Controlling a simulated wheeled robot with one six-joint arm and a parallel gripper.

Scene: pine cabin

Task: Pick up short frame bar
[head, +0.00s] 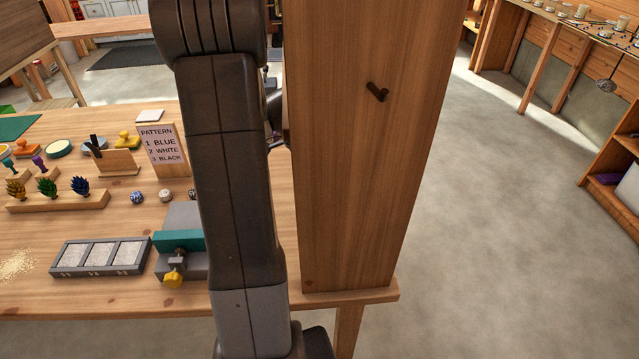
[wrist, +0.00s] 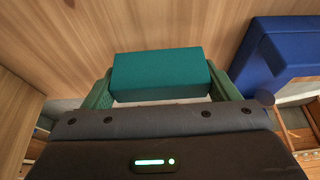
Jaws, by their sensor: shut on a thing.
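In the wrist view my gripper (wrist: 163,92) has its two green fingers on either side of a teal block (wrist: 160,72), which I take to be the short frame bar. The fingers are shut on its two ends. The bar lies crosswise between them, its broad face showing. A wood surface is behind it; I cannot tell whether the bar touches it. In the head view my arm and a tall wooden panel hide my gripper and the held bar.
The tall wooden panel (head: 360,150) stands at the workbench's (head: 110,302) right end. A blue object (wrist: 270,60) is close to the right finger. On the bench are a teal-topped clamp (head: 178,241), a grey three-part tray (head: 100,257) and a pattern sign (head: 163,150). Open floor lies right.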

